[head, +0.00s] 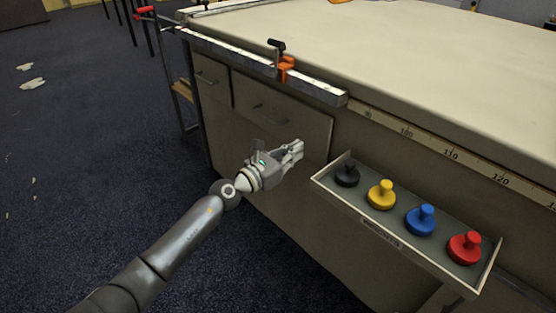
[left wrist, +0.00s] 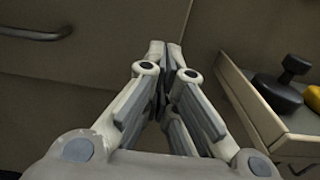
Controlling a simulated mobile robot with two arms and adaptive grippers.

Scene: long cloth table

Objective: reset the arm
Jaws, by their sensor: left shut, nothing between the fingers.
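My left gripper (head: 294,151) is shut and empty. In the head view it hangs in front of the table's drawer fronts, just left of an open drawer (head: 318,178). In the left wrist view its fingertips (left wrist: 165,48) meet, with the drawer (left wrist: 240,92) to the right. My left arm comes in from the lower left, stretched toward the table. My right gripper does not show.
The open drawer holds black (head: 347,174), yellow (head: 381,194), blue (head: 420,220) and red (head: 464,247) knobbed pieces. A long cloth table (head: 430,70) has a ruler (head: 450,153) on its edge and an orange clamp (head: 286,67). Dark floor (head: 90,170) lies open at left.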

